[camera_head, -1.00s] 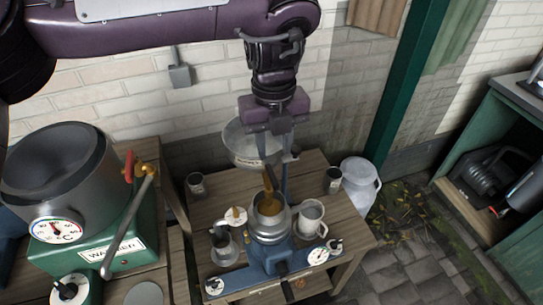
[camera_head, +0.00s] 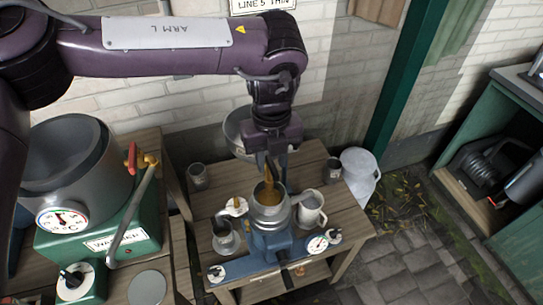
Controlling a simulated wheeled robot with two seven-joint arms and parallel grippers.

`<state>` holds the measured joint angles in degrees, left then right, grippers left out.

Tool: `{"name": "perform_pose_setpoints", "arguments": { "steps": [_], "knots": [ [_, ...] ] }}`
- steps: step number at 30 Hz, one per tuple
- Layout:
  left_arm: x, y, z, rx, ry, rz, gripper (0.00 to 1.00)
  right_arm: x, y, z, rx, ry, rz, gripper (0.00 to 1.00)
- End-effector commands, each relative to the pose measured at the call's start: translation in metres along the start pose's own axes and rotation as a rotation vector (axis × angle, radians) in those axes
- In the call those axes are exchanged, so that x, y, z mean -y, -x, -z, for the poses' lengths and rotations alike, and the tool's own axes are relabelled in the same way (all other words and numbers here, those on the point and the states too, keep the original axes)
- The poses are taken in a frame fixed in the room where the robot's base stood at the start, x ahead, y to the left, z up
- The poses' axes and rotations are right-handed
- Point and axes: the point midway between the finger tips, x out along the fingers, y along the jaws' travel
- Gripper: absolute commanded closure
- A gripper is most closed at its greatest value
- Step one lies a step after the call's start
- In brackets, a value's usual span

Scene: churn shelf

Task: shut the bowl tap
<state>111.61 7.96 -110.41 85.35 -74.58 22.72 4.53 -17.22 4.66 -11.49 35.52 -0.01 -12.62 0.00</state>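A pale metal bowl (camera_head: 236,133) stands at the back of the small wooden table, above a blue machine (camera_head: 268,243) with a round metal top (camera_head: 270,212). An amber-brown piece or stream (camera_head: 268,188) reaches down into this top; I cannot tell which it is. My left gripper (camera_head: 273,172) comes down from above, in front of the bowl and just over the machine's top. Its fingers overlap the area below the bowl, so the bowl tap is hidden or too small to make out. I cannot tell whether the fingers are open or shut. My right gripper is not in view.
Metal cups stand left (camera_head: 225,238) and right (camera_head: 311,209) of the machine. Dark-topped cups stand behind at left (camera_head: 198,176) and right (camera_head: 333,169). A milk can (camera_head: 360,172) is on the floor.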

Motion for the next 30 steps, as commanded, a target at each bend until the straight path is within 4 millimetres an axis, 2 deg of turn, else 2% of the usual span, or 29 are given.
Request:
{"name": "perform_pose_setpoints", "arguments": {
  "steps": [1,7,20,30],
  "knots": [
    [0.0001,0.0001,0.0001,0.000,0.000,0.000,0.76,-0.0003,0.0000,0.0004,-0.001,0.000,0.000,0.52],
    [0.0001,0.0003,0.0000,0.000,0.000,0.000,1.00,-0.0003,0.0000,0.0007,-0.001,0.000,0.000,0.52],
    [0.0014,0.0000,-0.0001,-0.001,0.058,0.001,1.00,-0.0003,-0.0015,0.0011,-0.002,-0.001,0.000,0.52],
    [0.0062,0.0012,-0.0010,-0.002,0.308,0.002,1.00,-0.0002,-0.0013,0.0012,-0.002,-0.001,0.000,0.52]
  ]
}}
